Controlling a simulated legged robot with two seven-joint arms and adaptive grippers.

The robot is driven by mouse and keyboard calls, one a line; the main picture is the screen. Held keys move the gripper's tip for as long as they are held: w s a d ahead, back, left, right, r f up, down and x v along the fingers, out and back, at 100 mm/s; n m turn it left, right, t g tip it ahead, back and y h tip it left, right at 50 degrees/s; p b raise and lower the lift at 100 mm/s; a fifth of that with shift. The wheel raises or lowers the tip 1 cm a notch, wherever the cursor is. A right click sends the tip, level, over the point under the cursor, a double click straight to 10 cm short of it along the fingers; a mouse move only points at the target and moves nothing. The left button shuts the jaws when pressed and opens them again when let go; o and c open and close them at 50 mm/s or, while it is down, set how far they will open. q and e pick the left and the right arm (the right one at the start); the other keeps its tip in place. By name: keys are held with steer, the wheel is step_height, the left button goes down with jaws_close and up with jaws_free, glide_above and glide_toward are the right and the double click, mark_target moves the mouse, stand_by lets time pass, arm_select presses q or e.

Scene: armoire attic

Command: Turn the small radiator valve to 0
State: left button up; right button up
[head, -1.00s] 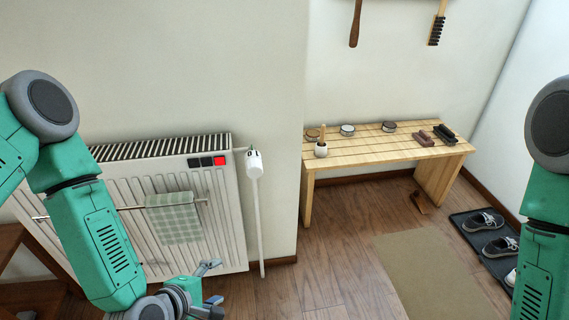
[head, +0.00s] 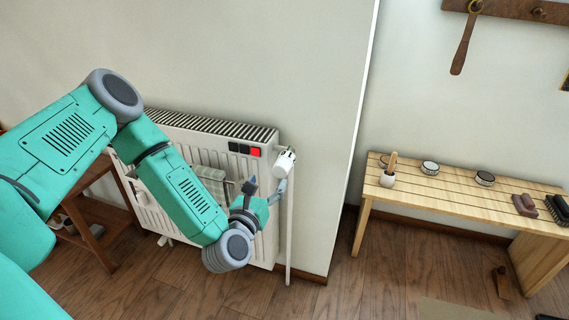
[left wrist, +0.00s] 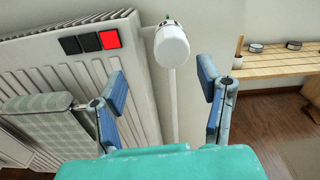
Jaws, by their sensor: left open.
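The small radiator valve (head: 285,162) is a white knob at the top right corner of the white radiator (head: 268,222), above a vertical white pipe. In the left wrist view the valve (left wrist: 171,45) lies ahead of my left gripper (left wrist: 160,88), between the directions of its two spread fingers and apart from them. The valve's markings are too small to read. In the head view my left gripper (head: 266,188) is just below the valve, open and empty. My right gripper is not in view.
A green checked towel (left wrist: 50,122) hangs on the radiator rail, close to the left finger. Red and black squares (left wrist: 92,41) sit on the radiator's top corner. A wooden bench (head: 450,203) with small items stands at the right, beyond a wall edge.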

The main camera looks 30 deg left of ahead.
mark_target(286, 161)
arm_select(q)
steer(key=w, duration=0.5)
steer(key=w+b, duration=0.1)
steer(key=w, duration=0.1)
steer(key=shift+w+d+r, duration=0.15)
steer(key=shift+d+r, duration=0.25)
steer(key=w+a, duration=0.1)
steer(key=w, duration=0.1)
steer(key=shift+w+a+f, duration=0.2)
steer(key=shift+w+a, duration=0.1)
steer(key=shift+a, duration=0.05)
steer(key=shift+w+a+f, duration=0.1)
steer(key=shift+w+a, duration=0.1)
steer(key=shift+a, duration=0.25)
steer(key=shift+d, duration=0.3)
steer(key=shift+d+r, duration=0.2)
steer(key=shift+d, duration=0.1)
steer(key=c, duration=1.2)
steer(key=shift+o, duration=0.2)
steer(key=shift+a, duration=0.1)
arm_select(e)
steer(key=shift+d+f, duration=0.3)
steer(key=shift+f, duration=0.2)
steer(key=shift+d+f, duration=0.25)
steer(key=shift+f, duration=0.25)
